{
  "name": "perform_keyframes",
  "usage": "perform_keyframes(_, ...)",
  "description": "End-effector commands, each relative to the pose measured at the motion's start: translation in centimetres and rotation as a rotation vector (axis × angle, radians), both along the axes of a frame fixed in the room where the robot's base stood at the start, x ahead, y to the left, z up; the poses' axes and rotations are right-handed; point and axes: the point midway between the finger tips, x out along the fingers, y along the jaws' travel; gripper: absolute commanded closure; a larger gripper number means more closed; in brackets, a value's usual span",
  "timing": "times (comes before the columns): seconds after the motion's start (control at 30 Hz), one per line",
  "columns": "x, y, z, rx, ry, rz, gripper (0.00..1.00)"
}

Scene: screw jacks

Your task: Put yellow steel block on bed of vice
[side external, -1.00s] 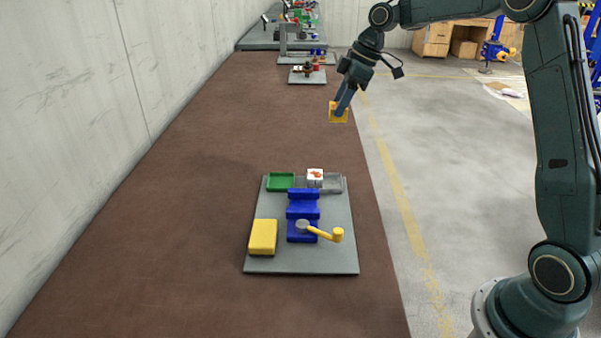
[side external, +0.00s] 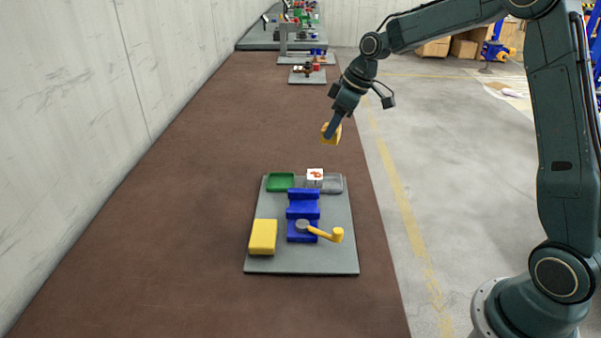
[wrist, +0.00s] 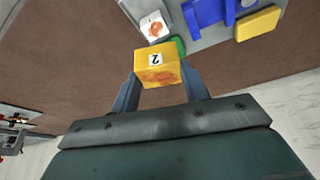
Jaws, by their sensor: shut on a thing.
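My gripper (side external: 330,133) is shut on a yellow steel block (side external: 332,137), held in the air behind the grey board. Part of the vice shows at the top of the wrist view (wrist: 208,10).
On the grey board (side external: 300,264) are a yellow box (side external: 263,236), a green tray (side external: 281,182), a grey tray (side external: 333,184) and a white cube with an orange mark (side external: 314,175). More boards with items stand far back. The brown table (side external: 200,230) is clear around the board.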

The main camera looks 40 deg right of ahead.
Motion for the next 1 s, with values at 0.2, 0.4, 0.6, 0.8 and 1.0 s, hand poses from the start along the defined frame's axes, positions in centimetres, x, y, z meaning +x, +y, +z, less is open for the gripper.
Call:
perform_keyframes(0.2,-1.4,1.1,-4.1,-0.001,0.001,-0.196,0.94)
perform_keyframes(0.4,-3.5,1.2,-7.6,0.000,0.000,-0.363,0.94)
perform_keyframes(0.6,-5.6,0.9,-9.8,-0.001,-0.001,-0.473,0.94)
perform_keyframes(0.8,-6.6,0.7,-10.6,0.000,-0.005,-0.517,0.94)
perform_keyframes(1.0,-6.7,0.7,-10.7,0.000,-0.005,-0.520,0.94)
